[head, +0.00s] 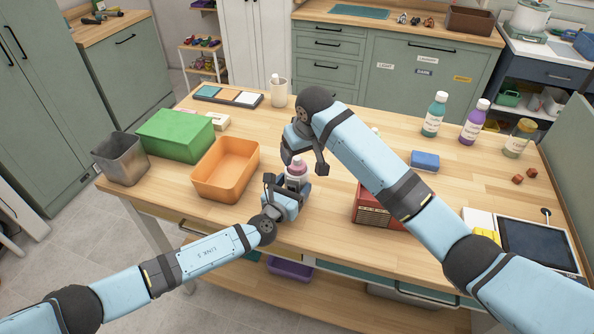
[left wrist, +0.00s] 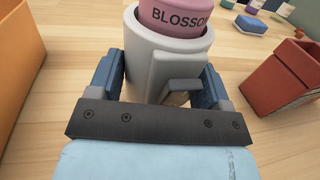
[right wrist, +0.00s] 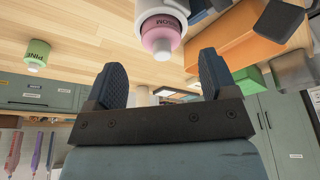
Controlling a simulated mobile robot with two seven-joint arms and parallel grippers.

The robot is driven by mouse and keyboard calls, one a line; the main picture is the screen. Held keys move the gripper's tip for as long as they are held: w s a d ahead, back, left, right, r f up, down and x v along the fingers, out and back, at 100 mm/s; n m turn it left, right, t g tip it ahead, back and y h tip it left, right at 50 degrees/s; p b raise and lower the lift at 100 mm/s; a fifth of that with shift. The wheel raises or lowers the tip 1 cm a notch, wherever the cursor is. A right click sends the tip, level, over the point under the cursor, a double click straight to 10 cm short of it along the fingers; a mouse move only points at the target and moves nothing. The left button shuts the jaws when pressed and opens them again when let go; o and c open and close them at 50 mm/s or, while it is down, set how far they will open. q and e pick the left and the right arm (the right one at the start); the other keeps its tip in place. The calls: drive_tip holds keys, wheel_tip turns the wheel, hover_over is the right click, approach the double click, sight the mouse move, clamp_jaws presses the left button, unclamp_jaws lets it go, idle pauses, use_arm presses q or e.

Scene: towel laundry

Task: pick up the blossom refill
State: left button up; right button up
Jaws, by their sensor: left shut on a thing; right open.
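The blossom refill is pink with a white cap and a "BLOSSOM" label. It stands in a pale grey holder (left wrist: 147,55) in the left wrist view, where the refill (left wrist: 175,16) rises from its top. In the head view the refill (head: 297,167) shows between my grippers. My left gripper (head: 287,188) is shut on the holder, one finger on each side. My right gripper (head: 304,164) is open and empty, close to the refill. In the right wrist view the refill (right wrist: 160,37) lies just beyond the open fingertips (right wrist: 163,76), cap toward the camera.
An orange bin (head: 226,175), green box (head: 175,136) and metal bin (head: 120,158) stand left. A red basket (head: 372,208) is right of the holder, partly behind my right arm. Several bottles, a blue block (head: 425,161) and a tablet (head: 537,244) are right. A "PINE" bottle (right wrist: 37,54) stands apart.

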sight(297, 159)
drive_tip(key=shift+w+a+x, duration=0.1)
drive_tip(key=shift+w+x, duration=0.05)
drive_tip(key=shift+x, duration=1.2)
drive_tip(key=shift+w+a+x, duration=0.1)
drive_tip(key=shift+a+x, duration=0.05)
drive_tip(key=shift+x, duration=1.15)
drive_tip(key=shift+r, duration=0.15)
drive_tip(key=c, duration=1)
wheel_tip(297, 159, up, 10)
use_arm(q)
drive_tip(key=o, duration=1.1)
